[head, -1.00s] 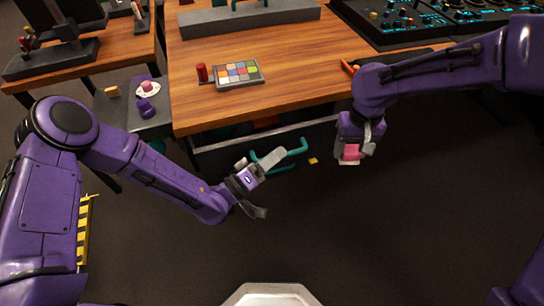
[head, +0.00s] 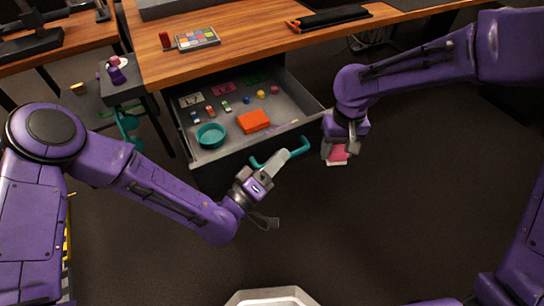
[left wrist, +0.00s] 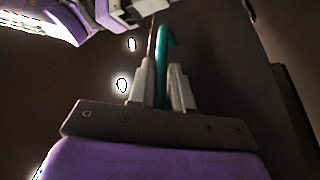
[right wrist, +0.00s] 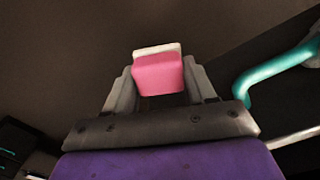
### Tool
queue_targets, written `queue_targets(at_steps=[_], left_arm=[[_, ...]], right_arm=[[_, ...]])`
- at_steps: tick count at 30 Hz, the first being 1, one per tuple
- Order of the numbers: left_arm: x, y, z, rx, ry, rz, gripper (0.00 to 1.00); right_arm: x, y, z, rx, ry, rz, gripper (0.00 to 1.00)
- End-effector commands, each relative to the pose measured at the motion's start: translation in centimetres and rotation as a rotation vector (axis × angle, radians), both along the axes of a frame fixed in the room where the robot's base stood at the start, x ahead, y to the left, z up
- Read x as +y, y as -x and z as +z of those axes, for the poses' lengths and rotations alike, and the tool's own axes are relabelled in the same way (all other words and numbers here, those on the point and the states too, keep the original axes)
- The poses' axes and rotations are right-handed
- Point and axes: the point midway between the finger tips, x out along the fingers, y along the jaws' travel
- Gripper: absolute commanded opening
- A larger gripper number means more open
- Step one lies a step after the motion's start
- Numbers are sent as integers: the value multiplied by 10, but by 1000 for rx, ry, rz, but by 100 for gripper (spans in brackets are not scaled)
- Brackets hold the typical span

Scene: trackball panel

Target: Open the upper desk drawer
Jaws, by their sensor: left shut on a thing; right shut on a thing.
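The upper desk drawer (head: 185,158) is pulled out from under the wooden desk top, with its inside in view. Its teal handle (head: 299,149) runs across the front. My left gripper (head: 273,160) is shut on this handle; in the left wrist view the teal bar (left wrist: 162,78) stands between the two fingers. My right gripper (head: 343,140) is at the right of the drawer, clear of the handle, and shut on a pink and white block (right wrist: 158,75). The block also shows below the right fingers in the head view (head: 339,154).
In the drawer lie a teal bowl (head: 211,135), an orange box (head: 254,121) and several small items. A colour palette (head: 197,38) and a red cylinder (head: 165,41) are on the desk (head: 255,35). Open floor (head: 400,190) lies at the right.

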Motion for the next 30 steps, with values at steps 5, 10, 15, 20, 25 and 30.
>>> queue_targets(at_steps=[5,10,15,20,25,30], left_arm=[[-5,6,-3,6,-1,1,0],[-7,8,-2,5,-2,1,0],[-7,8,-2,4,-1,1,0],[-6,8,-2,4,-2,1,25],[-6,8,-1,3,-1,1,25],[-3,11,-3,3,-2,2,25]], right_arm=[[-2,1,-3,0,0,-3,26],[-2,1,-3,0,0,-4,26],[-1,1,-3,0,0,-3,26],[-1,0,-3,0,0,-2,26],[0,0,-3,0,0,-1,26],[0,0,-4,0,0,-1,26]])
